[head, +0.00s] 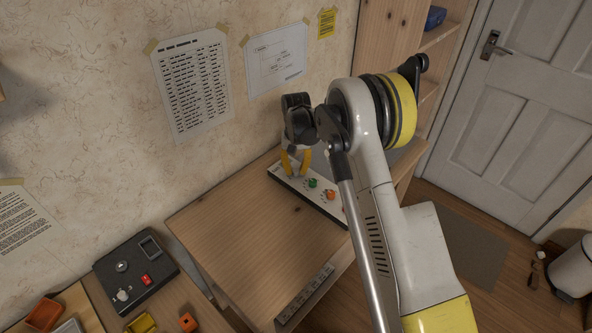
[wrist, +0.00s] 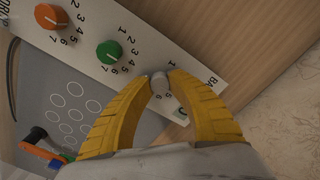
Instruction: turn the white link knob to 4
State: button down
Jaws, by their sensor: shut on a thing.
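The white link knob (wrist: 160,82) sits on a white panel with printed numbers (wrist: 185,65). In the wrist view my gripper (wrist: 161,80) has its yellow fingers closed around the knob from both sides. The fingers hide part of the knob's number ring, so I cannot tell which number it points to. In the head view my gripper (head: 296,165) reaches down to the left end of the panel (head: 325,204), and the knob is hidden there. A green knob (wrist: 109,52) and an orange knob (wrist: 50,16) are on the same panel.
The panel lies on a wooden desk (head: 240,230). A black box with a red switch (head: 135,272) stands at the lower left. A grey sheet with circles (wrist: 60,95) and small coloured items (wrist: 40,148) lie beside the panel. The desk left of the panel is clear.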

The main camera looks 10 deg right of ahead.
aim_at(296, 170)
jog(key=c, duration=1.2)
grip_release()
jog(key=shift+r, duration=0.1)
notch_tip(296, 170, up, 12)
